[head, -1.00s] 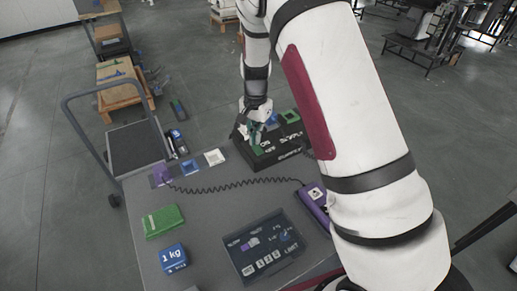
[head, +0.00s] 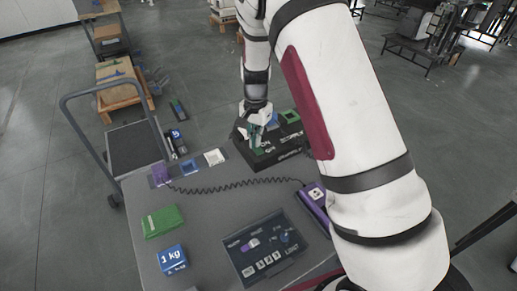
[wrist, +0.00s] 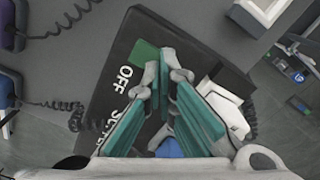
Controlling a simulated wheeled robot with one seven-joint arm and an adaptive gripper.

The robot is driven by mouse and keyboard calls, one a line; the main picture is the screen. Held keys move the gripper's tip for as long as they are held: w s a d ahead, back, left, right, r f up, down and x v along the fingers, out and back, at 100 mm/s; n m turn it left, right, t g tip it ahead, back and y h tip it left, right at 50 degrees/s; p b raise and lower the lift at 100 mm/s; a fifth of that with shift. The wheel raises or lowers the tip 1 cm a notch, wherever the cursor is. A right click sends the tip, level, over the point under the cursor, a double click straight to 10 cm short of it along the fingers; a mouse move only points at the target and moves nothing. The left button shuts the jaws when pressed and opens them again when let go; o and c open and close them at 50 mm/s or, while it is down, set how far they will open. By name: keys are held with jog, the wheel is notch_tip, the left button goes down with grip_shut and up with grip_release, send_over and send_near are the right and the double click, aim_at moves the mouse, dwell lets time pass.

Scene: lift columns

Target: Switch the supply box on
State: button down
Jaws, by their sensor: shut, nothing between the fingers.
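The supply box (head: 284,154) is a black box with white lettering at the back of the grey table in the head view. In the wrist view the box (wrist: 110,75) fills the middle, with the word OFF readable and a green patch (wrist: 141,52) by the fingertips. A blue part (wrist: 168,149) shows low between the fingers. My gripper (head: 257,143) is over the left part of the box. In the wrist view its teal fingers (wrist: 159,78) are shut and empty, tips close to the green patch. Contact cannot be told; the fingers hide part of the box top.
A coiled cable (head: 235,185) crosses the table to a purple device (head: 315,203). A dark panel (head: 265,248), a blue 1 kg block (head: 172,260) and a green packet (head: 162,221) lie nearer. Small purple, blue and white pieces line the left edge. A trolley (head: 133,148) stands left.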

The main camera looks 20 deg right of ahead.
jog(key=shift+f, duration=0.35)
dwell(0.3)
jog(key=shift+r+p, duration=0.9)
jog(key=shift+r, duration=2.6)
jog(key=shift+r, duration=0.3)
jog(key=s+r+n+t+y, duration=0.1)
jog(key=s+r+n, duration=0.1)
jog(key=s+r, duration=0.6)
jog(key=s+r+n+t, duration=0.15)
jog(key=s+r, duration=0.35)
jog(key=r, duration=0.6)
jog(key=s+r+n+t, duration=0.1)
jog(key=s+r+n, duration=0.1)
jog(key=s, duration=0.8)
jog(key=s+r+n+t+h, duration=0.1)
jog(key=s+n, duration=0.3)
jog(key=s, duration=0.5)
jog(key=shift+s+r+t, duration=0.35)
jog(key=shift+r, duration=0.45)
